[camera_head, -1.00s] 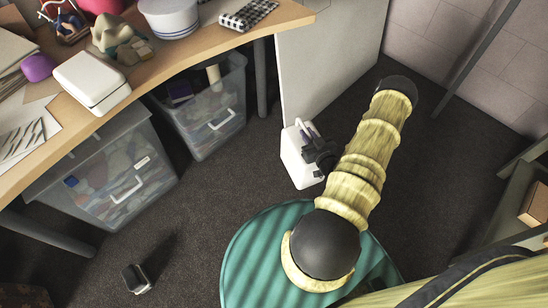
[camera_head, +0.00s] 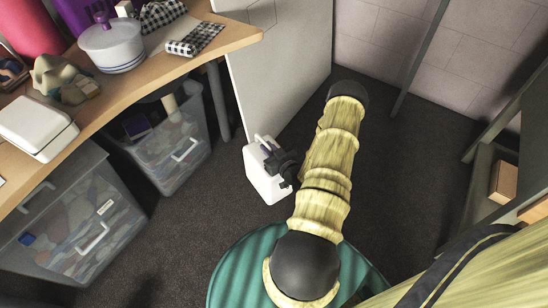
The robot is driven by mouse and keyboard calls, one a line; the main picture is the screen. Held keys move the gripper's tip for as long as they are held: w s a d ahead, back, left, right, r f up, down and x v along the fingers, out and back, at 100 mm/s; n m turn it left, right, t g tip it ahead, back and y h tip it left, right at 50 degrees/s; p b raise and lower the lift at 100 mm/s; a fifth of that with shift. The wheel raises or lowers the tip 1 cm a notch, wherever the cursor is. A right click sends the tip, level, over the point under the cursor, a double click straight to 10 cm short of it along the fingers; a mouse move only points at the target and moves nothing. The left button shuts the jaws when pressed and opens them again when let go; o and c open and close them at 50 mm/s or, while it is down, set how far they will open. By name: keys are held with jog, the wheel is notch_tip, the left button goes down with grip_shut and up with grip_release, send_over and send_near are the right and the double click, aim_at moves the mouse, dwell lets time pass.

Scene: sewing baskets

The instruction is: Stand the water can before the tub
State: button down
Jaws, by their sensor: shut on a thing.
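The water can is a white, box-shaped can (camera_head: 262,182) with a handle on top, in the middle of the head view. My gripper (camera_head: 273,160) is shut on it at the upper right side, and the dark gripper body hides part of the can. The can appears upright. I cannot tell whether its base touches the floor. A clear plastic tub (camera_head: 187,160) with things inside stands on the floor under the desk, left of the can and apart from it. A second, larger clear tub (camera_head: 70,225) stands farther left.
The wooden desk (camera_head: 235,38) overhangs both tubs and carries a white pot (camera_head: 112,48) and a checked cloth. A desk leg (camera_head: 219,102) and a pale upright panel (camera_head: 280,70) stand behind the can. Dark carpet (camera_head: 190,225) is clear between can and tubs. Shelving (camera_head: 480,190) stands right.

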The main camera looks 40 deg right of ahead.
jog(key=w+a+f+b, duration=0.1)
jog(key=w+a+b, duration=0.1)
jog(key=w, duration=0.4)
jog(key=w+a+f+b, duration=0.1)
jog(key=w+a+b, duration=0.2)
jog(key=w+b, duration=0.2)
jog(key=shift+w+f, duration=0.4)
jog(key=shift+w, duration=0.8)
jog(key=shift+f, duration=0.1)
notch_tip(320, 180, down, 4)
jog(key=b, duration=0.4)
jog(key=shift+w, duration=0.15)
jog(key=c, duration=1.4)
grip_release()
jog(key=shift+f, duration=0.1)
